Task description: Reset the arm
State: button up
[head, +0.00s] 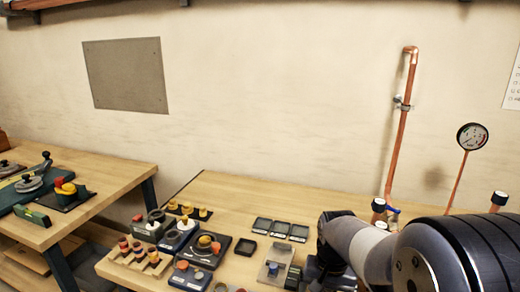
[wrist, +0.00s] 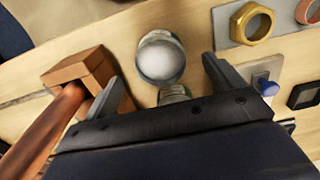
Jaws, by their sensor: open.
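My arm (head: 375,250) reaches in from the lower right in the head view, over the front of the bench, and its end is mostly hidden there. In the wrist view my gripper (wrist: 165,85) has its two grey fingers spread wide apart. A round fitting with a pale, domed top (wrist: 160,57) shows between and beyond the fingers. I see nothing gripped. A copper pipe (wrist: 50,130) and a wooden block (wrist: 85,72) lie close to the left finger; I cannot tell whether they touch it.
A brass hex nut (wrist: 251,23) sits on a grey plate right of the gripper. The wooden bench (head: 240,195) holds several small trays and fittings. A vertical copper pipe (head: 399,140) and a gauge (head: 472,137) stand behind my arm. A second bench (head: 110,178) is at left.

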jog(key=shift+w+r, duration=0.1)
jog(key=shift+r, duration=1.55)
